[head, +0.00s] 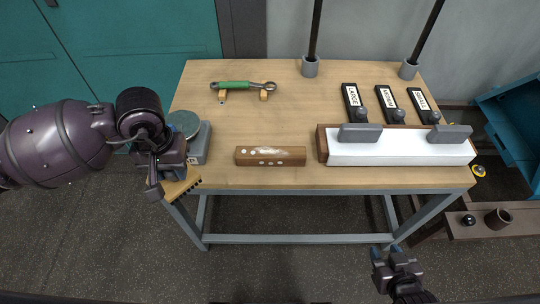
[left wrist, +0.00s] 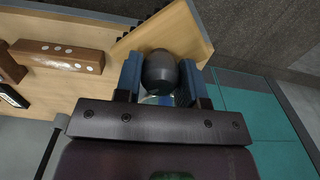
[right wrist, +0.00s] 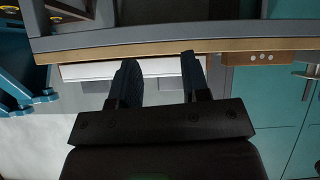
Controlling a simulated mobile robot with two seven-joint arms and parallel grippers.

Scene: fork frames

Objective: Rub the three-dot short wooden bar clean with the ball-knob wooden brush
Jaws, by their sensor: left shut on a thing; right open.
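The short wooden bar (head: 240,156) lies on the table near its front edge. Three pale dots show on its front side, and a whitish smear with pale dots on its top. The bar also shows in the left wrist view (left wrist: 45,56) and right wrist view (right wrist: 270,58). My left gripper (head: 158,184) is shut on the dark ball knob (left wrist: 160,72) of the wooden brush (head: 182,186). The brush is left of the bar, apart from it, at the table's front left corner; its dark bristles show. My right gripper (right wrist: 158,72) is open and empty, in front of the table (head: 335,178).
A round-topped grey device (head: 196,146) stands beside my left gripper. A long brown block with a white top (head: 400,152) sits right of the bar. A green-handled wrench (head: 236,85) and several labelled black plates (head: 352,97) lie behind. The table between wrench and bar is clear.

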